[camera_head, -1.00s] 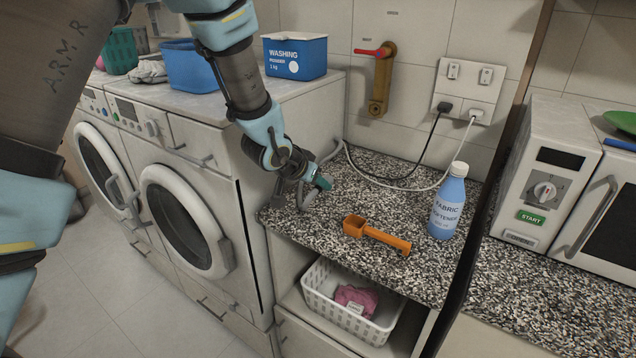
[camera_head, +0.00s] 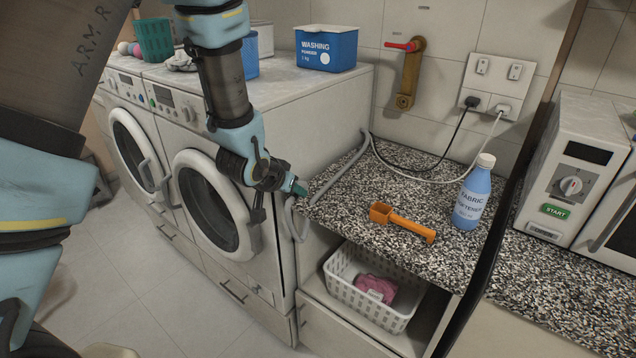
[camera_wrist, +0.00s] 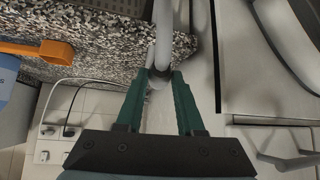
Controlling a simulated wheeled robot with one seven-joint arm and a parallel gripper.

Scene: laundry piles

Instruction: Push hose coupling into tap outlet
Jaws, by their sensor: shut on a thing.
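The brass tap (camera_head: 413,75) with a red lever is on the tiled wall above the speckled counter. Its outlet (camera_head: 404,102) points down. A grey hose (camera_head: 345,168) runs from the back of the counter along its left edge and loops down by my gripper. My gripper (camera_head: 299,188) is at the counter's front left corner, below and left of the tap, well apart from it. The coupling is mostly hidden in the head view.
Two cables (camera_head: 430,172) run to the wall sockets. Washing machines (camera_head: 282,120) are at left. The space below the tap is clear.

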